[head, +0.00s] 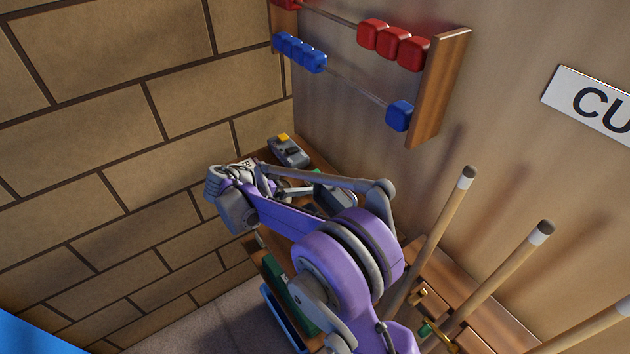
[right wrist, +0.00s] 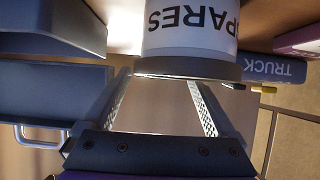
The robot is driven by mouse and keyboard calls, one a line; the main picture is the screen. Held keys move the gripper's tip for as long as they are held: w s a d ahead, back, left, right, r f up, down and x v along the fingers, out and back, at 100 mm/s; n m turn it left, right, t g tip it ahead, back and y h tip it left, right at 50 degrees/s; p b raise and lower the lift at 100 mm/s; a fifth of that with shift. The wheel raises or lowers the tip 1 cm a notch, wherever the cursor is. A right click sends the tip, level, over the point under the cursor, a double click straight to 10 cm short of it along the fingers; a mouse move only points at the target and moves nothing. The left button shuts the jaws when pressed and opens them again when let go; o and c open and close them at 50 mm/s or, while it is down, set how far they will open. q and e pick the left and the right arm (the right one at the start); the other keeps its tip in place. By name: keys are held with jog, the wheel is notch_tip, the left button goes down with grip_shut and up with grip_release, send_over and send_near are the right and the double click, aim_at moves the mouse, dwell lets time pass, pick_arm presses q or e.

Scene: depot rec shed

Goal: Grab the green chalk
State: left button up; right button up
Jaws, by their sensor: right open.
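A small green piece (head: 425,329) sits by a brass-coloured part on the wooden cue rack at the lower right of the head view. It is too small to tell for sure that it is the green chalk. My right gripper (right wrist: 160,78) is open, its two fingers pointing at a white tin marked SPARES (right wrist: 192,30), which appears upside down in the right wrist view. The tin stands in front of or between the fingertips; I cannot tell if they touch. In the head view my right arm hides much of the gripper and the shelf. My left gripper is not in view.
A grey device with a yellow top (head: 288,150) stands on the corner shelf. A green item (head: 290,290) is lower down. Several cues (head: 440,225) lean at the right. An abacus (head: 438,85) hangs above.

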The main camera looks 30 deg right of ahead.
aim_at(308, 180)
jog(key=x, duration=0.5)
jog(key=shift+w+r, duration=0.1)
grip_shut()
